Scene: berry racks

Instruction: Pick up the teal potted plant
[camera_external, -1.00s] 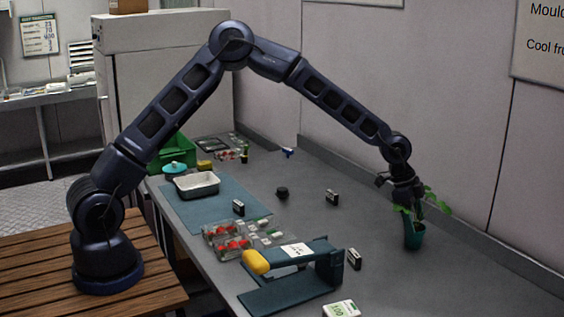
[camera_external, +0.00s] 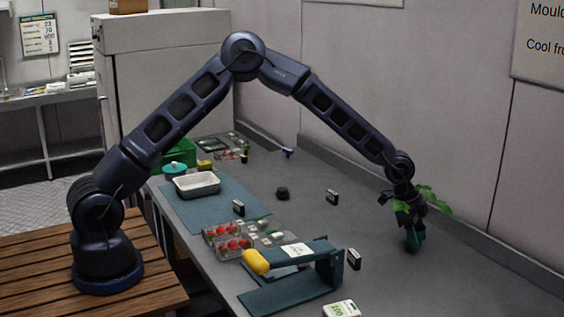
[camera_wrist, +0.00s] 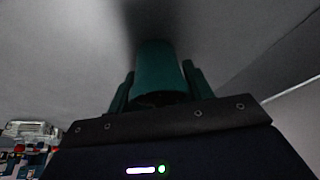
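The teal potted plant (camera_external: 415,240) stands on the grey table at the right in the external view, its green leaves showing around my gripper (camera_external: 410,222). My gripper points down over it, with the fingers low at the pot. In the wrist view the teal pot (camera_wrist: 158,70) is between the two fingers of my gripper (camera_wrist: 158,88), one on each side. I cannot tell whether both fingers press on the pot. The gripper hides part of the plant in the external view.
A teal stand with a yellow end (camera_external: 256,262) and a white-and-green box (camera_external: 342,309) are at the front. Small black-and-silver boxes (camera_external: 332,197) lie mid-table. Clear punnets with red berries (camera_external: 222,229) are left of centre. The wall is behind the plant.

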